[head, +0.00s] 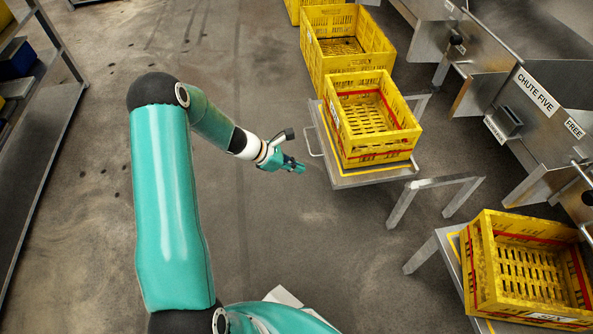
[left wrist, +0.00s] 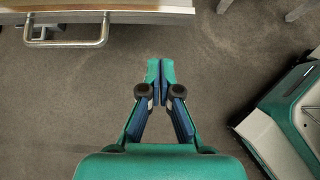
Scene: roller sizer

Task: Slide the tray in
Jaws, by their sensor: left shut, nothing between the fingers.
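The tray (head: 376,178) is a flat metal tray with a yellow crate (head: 372,118) standing on it, right of centre in the head view. A wire handle (head: 310,141) sticks out from its left side. In the left wrist view the tray's edge (left wrist: 140,10) and its handle (left wrist: 68,42) show at the top left. My left gripper (head: 300,168) is shut and empty, a little below and left of the handle, apart from it. It also shows shut in the left wrist view (left wrist: 160,68), with bare floor beneath. My right gripper is not in view.
A metal stand (head: 436,183) is beside the tray. Another yellow crate (head: 525,270) sits at the lower right, and a larger yellow crate (head: 345,50) is behind the tray. Chute five's metal plates (head: 510,80) line the right. A shelf rack (head: 45,150) stands at left. Floor between is clear.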

